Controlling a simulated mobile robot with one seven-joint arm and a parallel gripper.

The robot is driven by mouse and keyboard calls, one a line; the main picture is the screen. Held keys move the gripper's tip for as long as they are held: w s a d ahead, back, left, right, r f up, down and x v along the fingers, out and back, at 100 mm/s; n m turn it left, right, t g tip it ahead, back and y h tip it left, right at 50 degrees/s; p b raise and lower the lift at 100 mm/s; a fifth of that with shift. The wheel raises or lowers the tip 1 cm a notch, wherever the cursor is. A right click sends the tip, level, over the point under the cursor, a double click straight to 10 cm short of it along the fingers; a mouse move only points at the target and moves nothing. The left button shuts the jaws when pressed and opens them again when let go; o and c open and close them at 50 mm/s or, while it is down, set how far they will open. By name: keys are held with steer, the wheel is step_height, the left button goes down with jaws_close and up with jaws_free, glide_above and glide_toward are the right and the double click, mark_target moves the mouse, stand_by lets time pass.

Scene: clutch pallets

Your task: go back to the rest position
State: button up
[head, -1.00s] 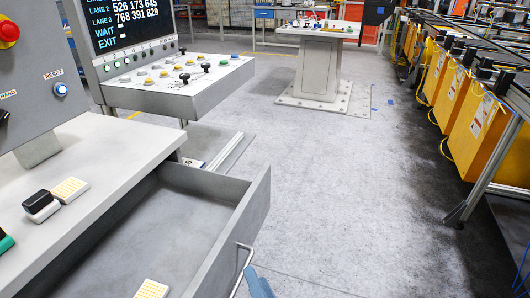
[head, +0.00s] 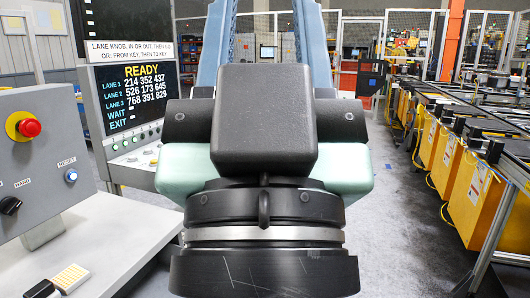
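My gripper (head: 265,22) fills the middle of the head view, raised close in front of the camera. Its black body has pale green sides, and two blue fingers reach upward. The fingers stand well apart with only background between them, so it is open and empty. The fingertips are cut off by the top edge. The drawer is not visible now.
A grey panel with a red button (head: 29,128) and a blue reset button (head: 71,175) stands at left. Below it, a white-and-yellow block (head: 70,278) lies on the pale worktop (head: 120,235). A screen (head: 137,95) reads READY. Orange bins (head: 480,195) line the right; grey floor lies between.

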step_height(320, 180, up, 15)
steer(key=p, duration=1.2)
steer(key=shift+f+p, duration=0.15)
steer(key=shift+p, duration=0.25)
steer(key=shift+f, duration=0.15)
